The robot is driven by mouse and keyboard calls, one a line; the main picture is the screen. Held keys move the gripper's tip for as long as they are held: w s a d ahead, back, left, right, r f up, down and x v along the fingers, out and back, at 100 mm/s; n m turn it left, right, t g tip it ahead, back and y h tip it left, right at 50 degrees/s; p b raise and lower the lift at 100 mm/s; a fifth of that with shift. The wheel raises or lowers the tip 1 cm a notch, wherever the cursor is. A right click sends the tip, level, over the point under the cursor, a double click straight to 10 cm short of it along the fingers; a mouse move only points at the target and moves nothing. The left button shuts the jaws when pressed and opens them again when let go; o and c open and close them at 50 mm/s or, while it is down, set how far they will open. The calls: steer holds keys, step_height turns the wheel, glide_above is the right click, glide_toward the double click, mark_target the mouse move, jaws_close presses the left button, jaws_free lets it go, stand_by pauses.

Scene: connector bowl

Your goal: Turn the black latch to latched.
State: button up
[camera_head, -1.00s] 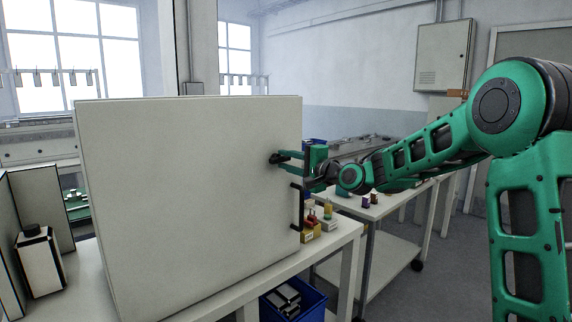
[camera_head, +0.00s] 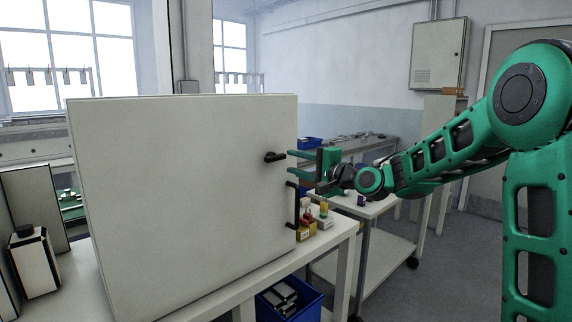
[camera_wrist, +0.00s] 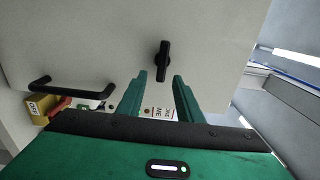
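The black latch (camera_head: 275,157) is on the upper right of the pale cabinet door (camera_head: 185,200), near its right edge. It lies about level in the head view. In the wrist view the latch (camera_wrist: 163,60) stands upright in the picture, just beyond and between the fingertips. My gripper (camera_head: 289,161) is just right of the latch, with its two green fingers apart, pointing at the door's right side. In the wrist view the gripper (camera_wrist: 160,76) is open, with nothing between the fingertips.
A black pull handle (camera_head: 292,205) is on the door below the latch. Small coloured items (camera_head: 309,219) stand on the table beside the door's right edge. A blue bin (camera_head: 290,300) is below. A trolley (camera_head: 365,262) stands at the right.

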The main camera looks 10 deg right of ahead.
steer(key=v, duration=0.5)
steer(key=shift+d, duration=0.1)
steer(key=s+d+f+n+g+h, duration=0.2)
steer(key=s+d+f+g+h, duration=0.2)
steer(key=s+d+f, duration=0.4)
steer(key=s+d+f+n+g+h, duration=0.3)
steer(key=s+d+f+h, duration=0.15)
steer(key=s+f, duration=0.45)
steer(key=s+d+f+g, duration=0.1)
steer(key=s+d+g, duration=0.1)
steer(key=s, duration=0.8)
steer(key=s+d+f+g, duration=0.2)
steer(key=s+d+g, duration=0.1)
steer(key=s, duration=0.7)
steer(key=s+d+f+g+h, duration=0.1)
steer(key=s+d+f+g, duration=0.1)
steer(key=s, duration=0.8)
steer(key=shift+d+f+g, duration=0.15)
steer(key=shift+d+g, duration=0.35)
